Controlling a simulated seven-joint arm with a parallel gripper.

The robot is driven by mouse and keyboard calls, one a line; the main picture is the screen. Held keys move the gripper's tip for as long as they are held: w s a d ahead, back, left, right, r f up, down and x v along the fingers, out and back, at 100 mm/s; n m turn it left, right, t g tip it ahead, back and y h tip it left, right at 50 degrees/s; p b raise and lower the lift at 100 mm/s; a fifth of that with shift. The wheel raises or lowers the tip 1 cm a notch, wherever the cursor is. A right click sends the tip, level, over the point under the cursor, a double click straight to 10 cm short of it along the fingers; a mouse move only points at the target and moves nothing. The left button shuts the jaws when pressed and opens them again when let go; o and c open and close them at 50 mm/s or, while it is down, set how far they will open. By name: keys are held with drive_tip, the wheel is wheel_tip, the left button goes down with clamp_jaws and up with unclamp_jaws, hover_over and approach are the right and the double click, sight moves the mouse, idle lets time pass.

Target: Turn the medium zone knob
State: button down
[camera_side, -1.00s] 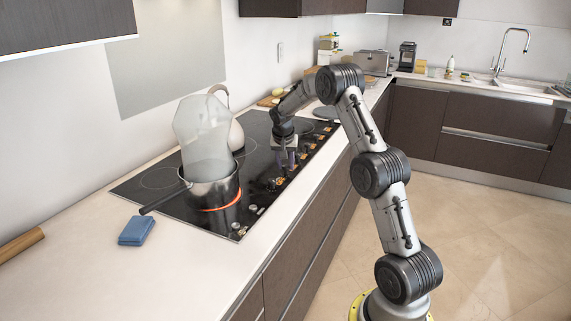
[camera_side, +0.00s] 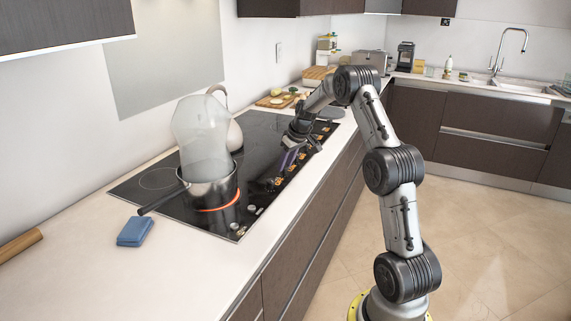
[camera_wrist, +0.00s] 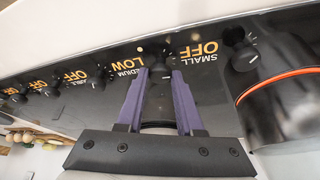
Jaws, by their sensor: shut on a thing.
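The medium zone knob (camera_wrist: 160,70) is a small black knob on the black cooktop's front strip. The orange label beside it (camera_wrist: 125,66) reads LOW, with MEDIUM next to it, upside down in the wrist view. My gripper (camera_wrist: 158,77) has its two purple fingers on either side of this knob and is shut on it. In the side view my gripper (camera_side: 287,160) is low over the knob row and tilted, and the knob itself is hidden by the fingers.
The small zone knob (camera_wrist: 242,58) reads OFF. More knobs reading OFF line the strip, such as this neighbouring knob (camera_wrist: 99,81). A steaming saucepan (camera_side: 212,188) stands on a glowing ring, with a kettle (camera_side: 236,135) behind it. A blue cloth (camera_side: 135,231) lies on the counter.

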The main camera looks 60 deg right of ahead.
drive_tip(key=n+y, duration=0.1)
drive_tip(key=n, duration=0.3)
drive_tip(key=n+y, duration=0.1)
drive_tip(key=n, duration=0.1)
drive_tip(key=shift+d+n+y, duration=0.3)
drive_tip(key=n+y, duration=0.1)
drive_tip(key=n, duration=0.2)
drive_tip(key=n+g+y, duration=0.1)
drive_tip(key=n, duration=0.2)
drive_tip(key=shift+d, duration=0.15)
drive_tip(key=shift+n, duration=0.4)
drive_tip(key=c, duration=0.6)
unclamp_jaws()
drive_tip(key=shift+o, duration=0.2)
drive_tip(key=shift+r, duration=0.1)
drive_tip(key=v, duration=1.3)
drive_tip(key=shift+d+r, duration=0.25)
